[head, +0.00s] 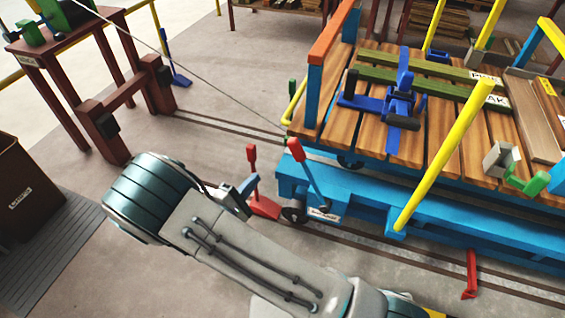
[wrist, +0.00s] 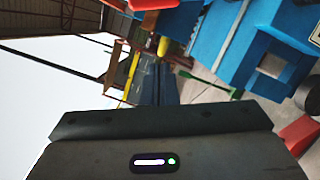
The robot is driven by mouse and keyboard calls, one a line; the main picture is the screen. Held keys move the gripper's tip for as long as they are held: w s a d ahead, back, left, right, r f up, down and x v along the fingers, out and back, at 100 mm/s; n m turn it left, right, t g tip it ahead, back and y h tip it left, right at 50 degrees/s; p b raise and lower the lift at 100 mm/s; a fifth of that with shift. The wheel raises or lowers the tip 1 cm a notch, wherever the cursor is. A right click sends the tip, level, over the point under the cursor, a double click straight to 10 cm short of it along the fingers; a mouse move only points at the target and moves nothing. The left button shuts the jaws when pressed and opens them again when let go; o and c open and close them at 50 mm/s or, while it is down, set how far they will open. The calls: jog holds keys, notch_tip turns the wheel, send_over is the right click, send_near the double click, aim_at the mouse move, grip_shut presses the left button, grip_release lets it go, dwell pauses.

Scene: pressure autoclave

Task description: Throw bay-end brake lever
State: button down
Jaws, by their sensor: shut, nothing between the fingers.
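A lever with a red grip (head: 296,150) and a blue shaft stands tilted at the near-left end of the blue trolley frame (head: 350,188), above a small white label. Left of it, a red-gripped lever (head: 252,154) rises from a red floor base (head: 264,207). The labels are too small to read, so I cannot tell which is the bay-end brake lever. My gripper (head: 243,187) is just left of the floor lever's shaft, partly hidden by my arm; contact is unclear. In the wrist view my gripper (wrist: 160,78) is shut and empty.
A slatted wooden deck (head: 345,125) with blue and yellow posts rides on the trolley. A cable runs from a red stand (head: 62,70) to the deck. Rails (head: 225,130) cross the floor. A brown box (head: 22,190) stands at left. Floor between is clear.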

jog(key=shift+w, duration=0.1)
dwell(0.3)
jog(key=w+d+r+b, duration=0.1)
jog(key=w+d+r, duration=0.1)
jog(key=w+d, duration=0.5)
jog(key=shift+d+r, duration=0.3)
jog(key=shift+d, duration=0.5)
